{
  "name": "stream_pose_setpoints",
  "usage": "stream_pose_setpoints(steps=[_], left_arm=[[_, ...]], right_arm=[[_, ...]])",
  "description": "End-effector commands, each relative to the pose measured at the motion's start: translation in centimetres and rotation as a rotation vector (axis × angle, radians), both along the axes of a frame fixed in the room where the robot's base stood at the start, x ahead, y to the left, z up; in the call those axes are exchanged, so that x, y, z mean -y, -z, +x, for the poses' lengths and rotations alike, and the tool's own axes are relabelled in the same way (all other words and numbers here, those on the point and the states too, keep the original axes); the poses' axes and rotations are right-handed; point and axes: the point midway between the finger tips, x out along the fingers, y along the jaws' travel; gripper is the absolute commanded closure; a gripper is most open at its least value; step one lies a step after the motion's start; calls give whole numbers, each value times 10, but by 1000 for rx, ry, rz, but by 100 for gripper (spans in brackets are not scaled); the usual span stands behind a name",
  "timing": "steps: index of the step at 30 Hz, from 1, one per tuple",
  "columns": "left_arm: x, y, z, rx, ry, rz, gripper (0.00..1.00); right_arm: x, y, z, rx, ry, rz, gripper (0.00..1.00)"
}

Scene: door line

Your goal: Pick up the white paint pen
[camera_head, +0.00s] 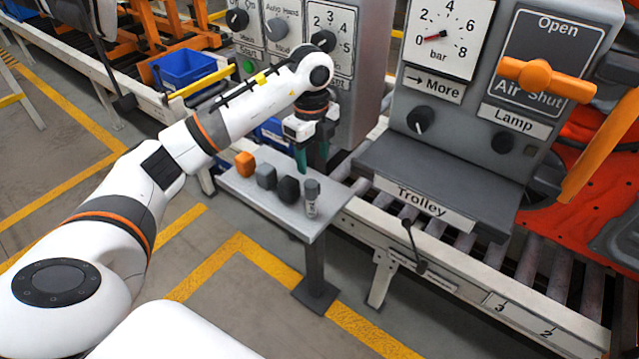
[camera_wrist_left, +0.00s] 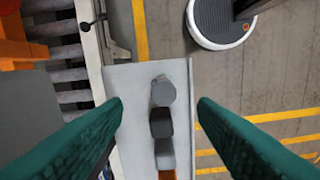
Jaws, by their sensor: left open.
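The pen (camera_head: 311,204) stands upright at the right end of a row on a small grey table (camera_head: 240,187). It has a pale, marked body and a wide grey cap. In the left wrist view its grey cap (camera_wrist_left: 162,93) shows from above, and its body is mostly hidden. My left gripper (camera_head: 311,160) is above the table with its green fingers pointing down, open and empty. In the left wrist view the left gripper (camera_wrist_left: 160,104) has its fingers apart on either side of the row, with the cap between them in the picture. My right gripper is not in view.
Beside the pen stand a dark block (camera_head: 288,190), a grey block (camera_head: 266,176) and an orange block (camera_head: 244,164). Behind the table are a roller conveyor (camera_head: 460,235), a grey Trolley console (camera_head: 440,175) and a panel with knobs (camera_head: 335,50). A blue bin (camera_head: 185,66) is further back.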

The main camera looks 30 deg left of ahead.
Motion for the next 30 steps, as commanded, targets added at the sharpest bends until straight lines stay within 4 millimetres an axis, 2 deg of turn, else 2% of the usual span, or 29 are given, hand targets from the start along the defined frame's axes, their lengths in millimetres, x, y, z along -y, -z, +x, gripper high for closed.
stream_pose_setpoints(steps=[2, 5, 12, 17, 20, 24, 30], left_arm=[[-3, 0, -1, -1, -11, 19, 47], [-4, 14, -2, -4, -14, 22, 47], [-3, 53, -1, -2, -12, 18, 47], [-3, 65, -1, 0, -11, 16, 47], [-3, 74, -3, -3, -12, 17, 47], [-4, 95, -5, -5, -12, 16, 47], [-4, 116, -4, 0, -10, 16, 47]], right_arm=[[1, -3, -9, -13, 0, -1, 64], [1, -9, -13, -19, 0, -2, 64], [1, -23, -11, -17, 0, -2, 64], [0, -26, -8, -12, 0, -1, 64], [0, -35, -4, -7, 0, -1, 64], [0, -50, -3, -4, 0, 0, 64], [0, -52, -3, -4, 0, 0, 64]])
